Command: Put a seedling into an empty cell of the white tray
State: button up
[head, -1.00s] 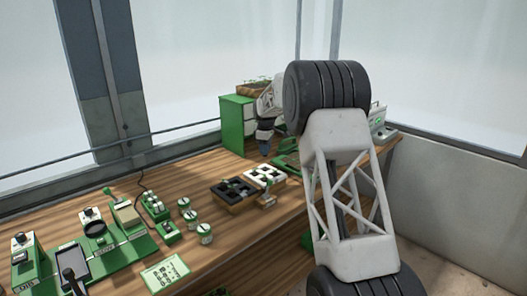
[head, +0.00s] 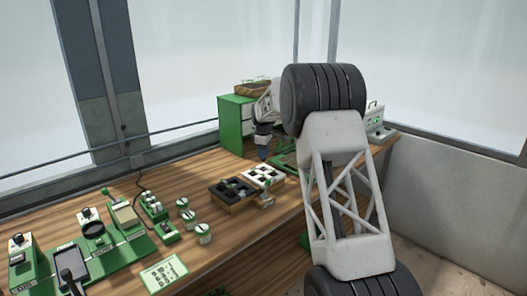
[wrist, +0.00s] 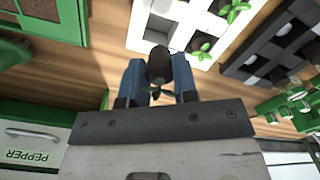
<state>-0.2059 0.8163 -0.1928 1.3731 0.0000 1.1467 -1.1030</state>
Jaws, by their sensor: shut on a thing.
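My gripper (wrist: 157,82) has two blue fingers shut on a dark soil plug with small green leaves, the seedling (wrist: 157,67). The plug lies between the fingertips, with its leaves toward the wrist. The white tray (wrist: 143,40) is just beyond the fingertips in the wrist view. Some of its cells hold green seedlings and others look dark and empty. In the head view, my gripper (head: 263,152) is above the bench, behind the white tray (head: 281,180); the held seedling is too small to make out there.
A black tray (wrist: 236,73) stands beside the white one, on its left in the head view. A green cabinet (head: 237,128) stands behind, and a drawer labelled PEPPER (wrist: 30,150) shows close to my gripper.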

jog(key=shift+f, duration=2.8)
jog(key=o, duration=1)
jog(key=shift+r, duration=3.85)
